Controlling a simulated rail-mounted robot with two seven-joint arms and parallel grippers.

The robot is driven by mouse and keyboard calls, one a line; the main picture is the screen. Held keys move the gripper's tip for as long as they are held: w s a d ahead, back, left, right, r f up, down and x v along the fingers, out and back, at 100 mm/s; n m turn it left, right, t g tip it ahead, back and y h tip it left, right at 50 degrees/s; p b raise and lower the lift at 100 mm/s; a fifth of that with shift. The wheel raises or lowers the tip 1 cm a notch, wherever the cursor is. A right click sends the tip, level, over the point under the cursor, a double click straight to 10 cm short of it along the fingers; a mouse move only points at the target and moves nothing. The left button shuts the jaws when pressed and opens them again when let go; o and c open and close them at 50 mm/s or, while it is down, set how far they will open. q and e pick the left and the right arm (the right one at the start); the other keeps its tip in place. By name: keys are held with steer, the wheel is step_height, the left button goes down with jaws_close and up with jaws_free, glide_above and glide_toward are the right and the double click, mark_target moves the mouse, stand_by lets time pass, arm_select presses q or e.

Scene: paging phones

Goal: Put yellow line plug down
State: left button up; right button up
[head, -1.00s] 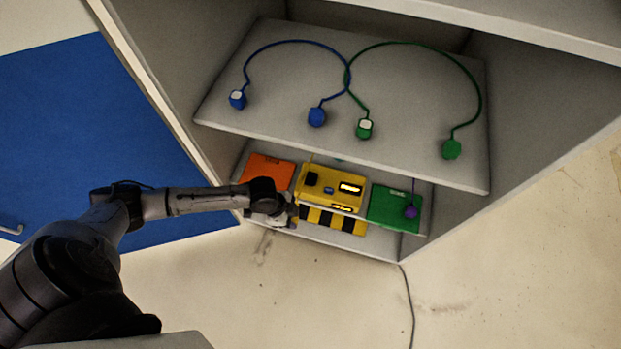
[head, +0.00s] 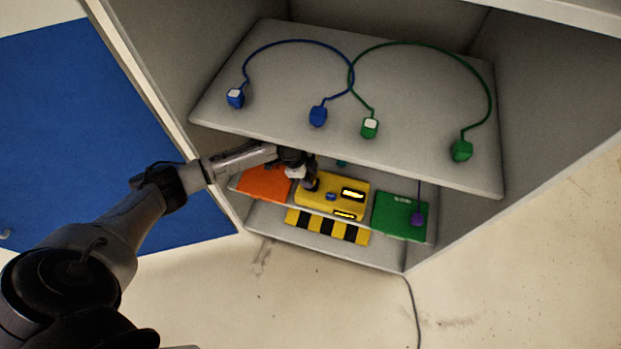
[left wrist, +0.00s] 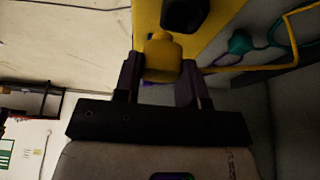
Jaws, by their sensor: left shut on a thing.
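My left gripper (head: 310,184) is at the lower shelf, over the left end of the yellow box (head: 357,206). In the left wrist view the gripper (left wrist: 162,80) is shut on the yellow line plug (left wrist: 162,60). A yellow cord (left wrist: 245,67) runs off to the right from near the plug. The yellow box (left wrist: 147,18) lies just beyond the plug, with a dark knob (left wrist: 184,12) on it. Whether plug and box touch, I cannot tell. In the head view the plug is hidden by the gripper. My right gripper is not in view.
An orange pad (head: 262,184) and a green pad (head: 398,217) flank the yellow box. A purple plug (head: 417,217) is by the green pad. The upper shelf (head: 270,125) overhangs, holding blue and green corded plugs. A teal plug (left wrist: 240,42) is behind. A striped panel (head: 327,227) lies below.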

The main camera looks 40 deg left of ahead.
mark_target(311, 177)
arm_select(q)
steer(key=shift+w+a, duration=0.35)
steer(key=shift+w, duration=0.45)
steer(key=shift+w+a+f+b, duration=0.15)
steer(key=shift+f+b, duration=0.2)
steer(key=shift+b, duration=0.2)
step_height(311, 177, down, 2)
steer(key=shift+f+b, duration=0.2)
steer(key=shift+b, duration=0.45)
steer(key=shift+f, duration=0.25)
steer(key=shift+f, duration=0.15)
steer(key=o, duration=0.9)
